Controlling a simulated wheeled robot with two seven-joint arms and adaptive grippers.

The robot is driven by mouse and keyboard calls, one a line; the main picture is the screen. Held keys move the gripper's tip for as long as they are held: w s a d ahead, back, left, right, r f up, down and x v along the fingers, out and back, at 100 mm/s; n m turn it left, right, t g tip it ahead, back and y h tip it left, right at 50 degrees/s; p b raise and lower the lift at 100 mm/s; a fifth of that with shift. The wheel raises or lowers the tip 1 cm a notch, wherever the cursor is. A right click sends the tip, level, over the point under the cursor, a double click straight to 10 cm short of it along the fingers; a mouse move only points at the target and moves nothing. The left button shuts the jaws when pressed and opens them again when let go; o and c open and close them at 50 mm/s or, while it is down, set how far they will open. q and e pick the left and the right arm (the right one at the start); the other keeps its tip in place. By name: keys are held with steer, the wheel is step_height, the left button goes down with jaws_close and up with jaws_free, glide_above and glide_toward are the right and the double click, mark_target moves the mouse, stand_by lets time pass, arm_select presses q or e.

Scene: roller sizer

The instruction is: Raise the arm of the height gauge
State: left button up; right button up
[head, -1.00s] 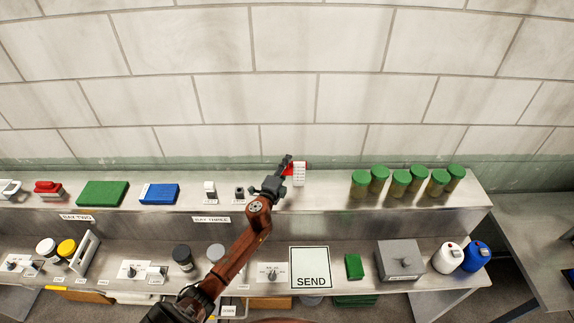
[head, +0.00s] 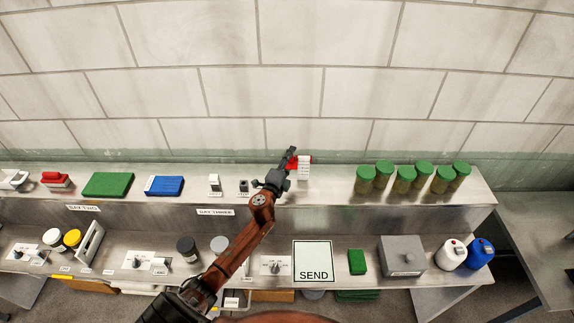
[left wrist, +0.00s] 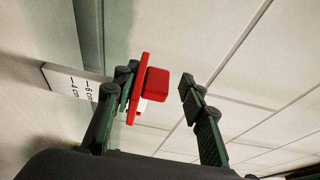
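The height gauge is a white upright scale (head: 303,170) with printed marks and a red arm (head: 293,164), standing on the upper shelf near the wall. In the left wrist view the scale (left wrist: 75,82) reads 4 cm and 6 cm, and the red arm (left wrist: 157,83) ends in a red block. My left gripper (head: 291,153) is at the gauge. In the wrist view its two fingers (left wrist: 160,90) stand apart on either side of the red block, with a clear gap to the right finger. The left finger is close to the red plate; contact is unclear. My right gripper is out of view.
Green-lidded jars (head: 404,180) stand to the right on the upper shelf. A green pad (head: 108,185), a blue block (head: 164,186) and small blocks lie left. The lower shelf holds a SEND panel (head: 313,257), a grey box (head: 402,256) and bottles. The tiled wall is close behind.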

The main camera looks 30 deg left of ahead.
arm_select(q)
steer(key=s+d, duration=0.1)
steer(key=s, duration=1)
steer(key=shift+d, duration=0.4)
steer(key=shift+d, duration=0.1)
